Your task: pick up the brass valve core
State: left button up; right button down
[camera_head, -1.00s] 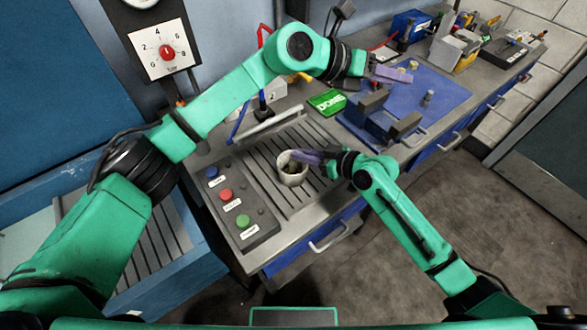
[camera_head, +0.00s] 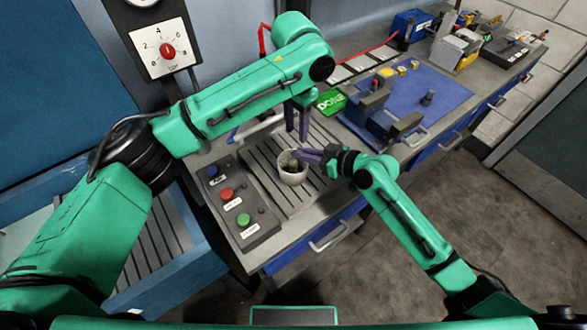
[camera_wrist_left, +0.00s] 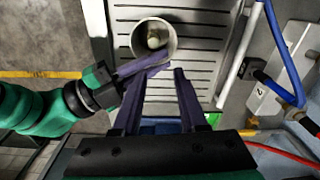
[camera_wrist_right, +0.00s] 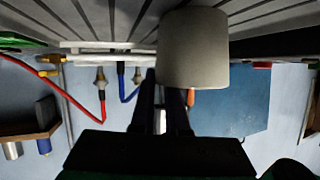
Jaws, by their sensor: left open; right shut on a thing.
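A pale cup (camera_head: 292,175) stands on the slatted grey tray. A small brownish-beige object (camera_wrist_left: 156,39) lies inside the cup; it may be the brass valve core, but its shape is unclear. My right gripper (camera_head: 318,156) is shut on the cup's wall from the right; the cup also fills the upper middle of the right wrist view (camera_wrist_right: 195,48). My left gripper (camera_head: 297,122) is open and empty, with its fingers pointing down just behind and above the cup. In the left wrist view its fingertips (camera_wrist_left: 159,73) lie just below the cup's image.
A button panel (camera_head: 232,205) is left of the tray. A blue mat (camera_head: 440,90) with a fixture and several small yellow parts (camera_head: 387,72) lies back right. A green DONE sign (camera_head: 331,102) and a metal handle bar are near my left gripper. Hoses run behind.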

aim_at(293, 162)
pick_arm(q)
jog(key=shift+g, duration=0.3)
jog(key=f, duration=0.4)
jog(key=s+f, duration=0.1)
jog(key=f, duration=0.7)
jog(key=shift+s+a+f, duration=0.15)
jog(key=shift+s+a, duration=0.2)
grip_shut()
